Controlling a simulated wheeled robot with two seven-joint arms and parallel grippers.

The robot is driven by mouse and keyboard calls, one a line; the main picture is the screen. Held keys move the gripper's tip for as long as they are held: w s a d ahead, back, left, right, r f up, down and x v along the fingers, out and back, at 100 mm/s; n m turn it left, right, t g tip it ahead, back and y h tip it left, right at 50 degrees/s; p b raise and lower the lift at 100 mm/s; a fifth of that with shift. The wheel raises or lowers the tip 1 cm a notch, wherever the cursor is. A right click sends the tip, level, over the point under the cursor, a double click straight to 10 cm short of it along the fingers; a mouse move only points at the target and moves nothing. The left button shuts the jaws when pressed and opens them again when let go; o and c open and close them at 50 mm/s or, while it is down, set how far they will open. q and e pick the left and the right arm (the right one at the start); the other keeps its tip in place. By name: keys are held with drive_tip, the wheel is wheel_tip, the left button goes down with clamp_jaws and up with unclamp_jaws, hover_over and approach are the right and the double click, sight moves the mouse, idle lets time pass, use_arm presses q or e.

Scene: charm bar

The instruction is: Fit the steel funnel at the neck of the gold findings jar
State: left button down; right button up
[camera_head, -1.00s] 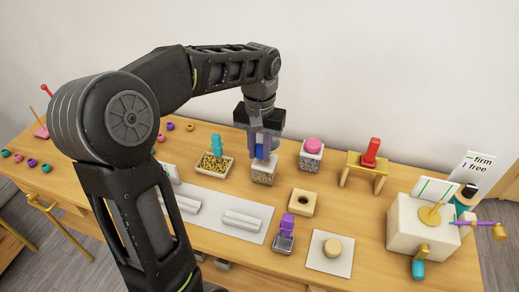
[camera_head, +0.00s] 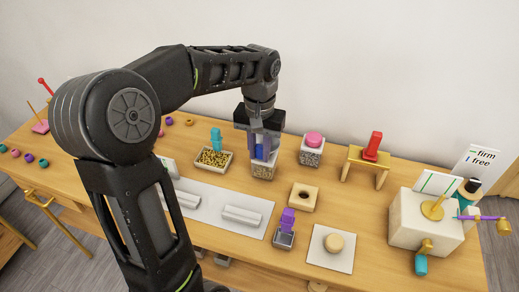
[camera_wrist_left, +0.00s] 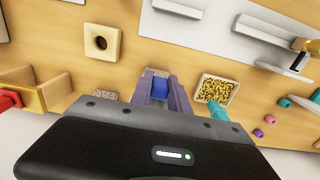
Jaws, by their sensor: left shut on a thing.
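My left gripper (camera_head: 261,152) is shut on a blue piece (camera_head: 260,151) at the top of a clear square jar (camera_head: 263,171). The jar stands upright on the table, and its grainy contents show below the fingers. In the left wrist view the blue piece (camera_wrist_left: 160,85) sits between the purple fingers (camera_wrist_left: 161,92). I cannot tell whether the blue piece touches the jar, nor whether this is the gold findings jar. I cannot make out the steel funnel; my arm hides part of the table. My right gripper is not in view.
A tray of gold bits (camera_head: 213,158) with a teal-handled tool is left of the jar. A pink-lidded jar (camera_head: 312,150) stands to the right. A wooden block with a hole (camera_head: 302,197) and a purple-handled item (camera_head: 287,222) are in front. A wooden stand (camera_head: 368,164) is further right.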

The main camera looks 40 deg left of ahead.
use_arm(q)
drive_tip(key=shift+f, duration=0.35)
drive_tip(key=c, duration=1.2)
unclamp_jaws()
drive_tip(key=shift+o, duration=0.2)
wheel_tip(320, 180, up, 8)
drive_tip(key=shift+f, duration=0.1)
